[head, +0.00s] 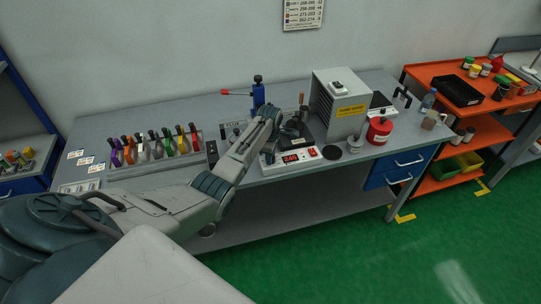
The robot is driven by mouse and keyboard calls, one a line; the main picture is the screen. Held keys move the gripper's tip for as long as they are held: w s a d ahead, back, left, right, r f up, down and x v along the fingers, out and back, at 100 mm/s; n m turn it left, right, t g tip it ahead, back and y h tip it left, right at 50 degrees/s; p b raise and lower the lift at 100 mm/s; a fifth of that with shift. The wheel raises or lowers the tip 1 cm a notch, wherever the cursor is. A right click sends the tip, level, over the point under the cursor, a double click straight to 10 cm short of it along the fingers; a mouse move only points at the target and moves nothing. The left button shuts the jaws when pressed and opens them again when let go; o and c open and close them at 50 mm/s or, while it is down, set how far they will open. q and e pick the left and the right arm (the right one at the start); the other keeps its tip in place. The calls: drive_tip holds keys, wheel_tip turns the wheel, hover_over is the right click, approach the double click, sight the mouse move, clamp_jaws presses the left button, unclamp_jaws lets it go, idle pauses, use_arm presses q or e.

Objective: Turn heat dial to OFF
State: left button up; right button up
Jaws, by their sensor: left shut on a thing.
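My left arm reaches in from the left across the bench, and my left gripper (291,131) is at the back of a small unit with a red lit display (290,158). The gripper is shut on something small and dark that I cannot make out. The unit has a white front panel with a red switch (312,152) at its right end. A heat dial cannot be told apart here; it may be hidden by my wrist or too small to see. My right gripper is not in view.
A rack of colored-handled tools (153,149) stands on the grey bench (119,121) to the left. A louvered grey box (341,104) and a red can (379,130) stand to the right. A blue stand with a red lever (258,93) rises behind my wrist.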

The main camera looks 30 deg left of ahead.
use_arm(q)
drive_tip(key=shift+w+r, duration=0.15)
drive_tip(key=o, duration=1)
drive_tip(key=shift+c, duration=0.2)
wheel_tip(320, 180, up, 11)
drive_tip(key=b, duration=0.3)
drive_tip(key=shift+s, duration=0.4)
drive_tip(key=shift+d, duration=0.1)
